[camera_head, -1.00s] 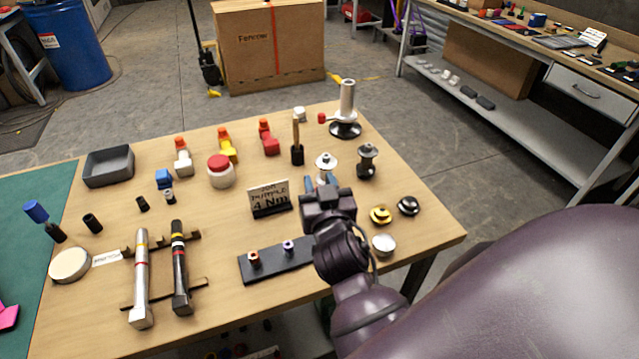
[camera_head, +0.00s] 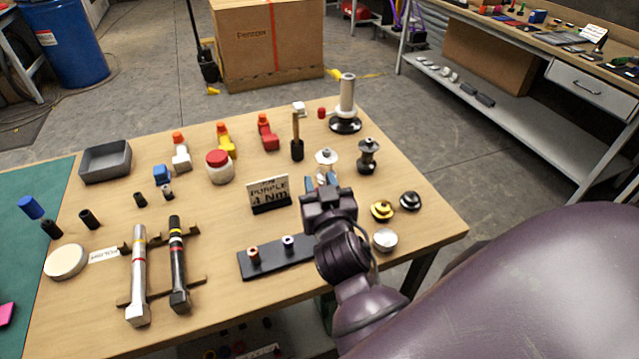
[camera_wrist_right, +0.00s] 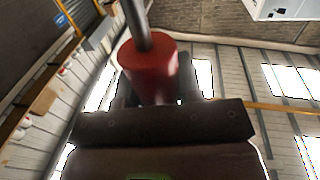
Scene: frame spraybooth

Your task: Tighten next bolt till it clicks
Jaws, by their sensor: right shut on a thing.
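My right gripper (camera_head: 322,182) is over the right part of the table, at the right end of a dark strip (camera_head: 270,264). In the right wrist view it is shut on a red cylinder (camera_wrist_right: 148,72) with a grey metal rod (camera_wrist_right: 137,22) rising from it. The head view does not clearly show this held thing. The strip carries a copper-coloured bolt or socket (camera_head: 254,255) and a purple-silver one (camera_head: 288,242); my arm covers its right end. A sign (camera_head: 268,190) reads "PURPLE 4 Nm". A silver wrench (camera_head: 138,275) and a black wrench (camera_head: 178,270) lie on a rack. My left gripper is out of view.
A silver-and-black hub (camera_head: 327,158) and a dark one (camera_head: 368,157) stand just beyond my gripper. A gold-black disc (camera_head: 381,210), a black knob (camera_head: 410,201) and a silver cap (camera_head: 385,240) lie right of it. A wooden-handled tool (camera_head: 296,140) stands behind the sign.

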